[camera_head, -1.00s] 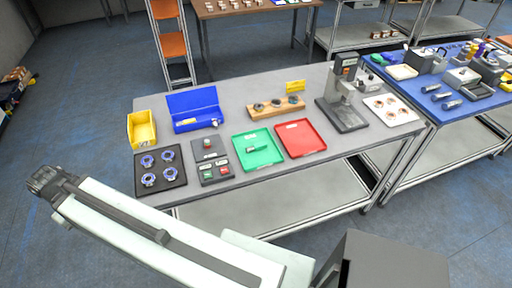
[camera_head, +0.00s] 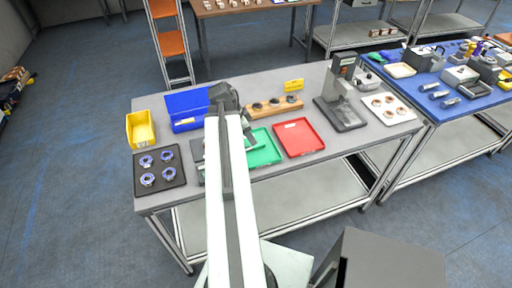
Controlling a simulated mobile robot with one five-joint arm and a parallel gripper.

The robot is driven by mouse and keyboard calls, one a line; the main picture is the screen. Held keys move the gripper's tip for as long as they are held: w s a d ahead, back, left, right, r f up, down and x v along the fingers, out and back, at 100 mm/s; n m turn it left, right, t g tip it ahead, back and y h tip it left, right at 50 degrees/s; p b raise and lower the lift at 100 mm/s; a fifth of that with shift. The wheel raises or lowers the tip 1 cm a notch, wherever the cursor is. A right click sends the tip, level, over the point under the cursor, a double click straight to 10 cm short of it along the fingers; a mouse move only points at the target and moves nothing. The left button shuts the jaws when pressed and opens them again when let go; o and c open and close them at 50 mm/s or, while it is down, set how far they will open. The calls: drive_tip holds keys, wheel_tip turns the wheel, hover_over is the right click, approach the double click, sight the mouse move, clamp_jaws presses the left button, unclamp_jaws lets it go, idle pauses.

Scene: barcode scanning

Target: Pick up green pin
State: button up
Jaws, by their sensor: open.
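I cannot make out a green pin. A green tray (camera_head: 268,153) lies on the grey table, its left part covered by my arm. A blue open box (camera_head: 186,104) stands at the back left, with its right side hidden behind my gripper. My gripper (camera_head: 224,96) is at the far end of my pale arm, over the table between the blue box and the green tray. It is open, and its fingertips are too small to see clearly.
A red tray (camera_head: 299,138) lies right of the green one. A yellow bin (camera_head: 140,129), a dark plate with blue-and-white rings (camera_head: 178,178), a wooden block (camera_head: 272,108) and a tall grey press (camera_head: 341,97) stand around. My arm hides most of the dark button box.

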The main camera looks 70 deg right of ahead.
sight(255, 147)
drive_tip(key=b+x, duration=0.4)
drive_tip(key=x, duration=0.1)
drive_tip(key=w+b+x, duration=0.1)
drive_tip(key=b+x, duration=0.1)
drive_tip(key=shift+s+d+f, duration=0.1)
drive_tip(key=shift+d+f, duration=0.1)
drive_tip(key=shift+f, duration=0.15)
drive_tip(key=shift+r, duration=0.2)
clamp_jaws()
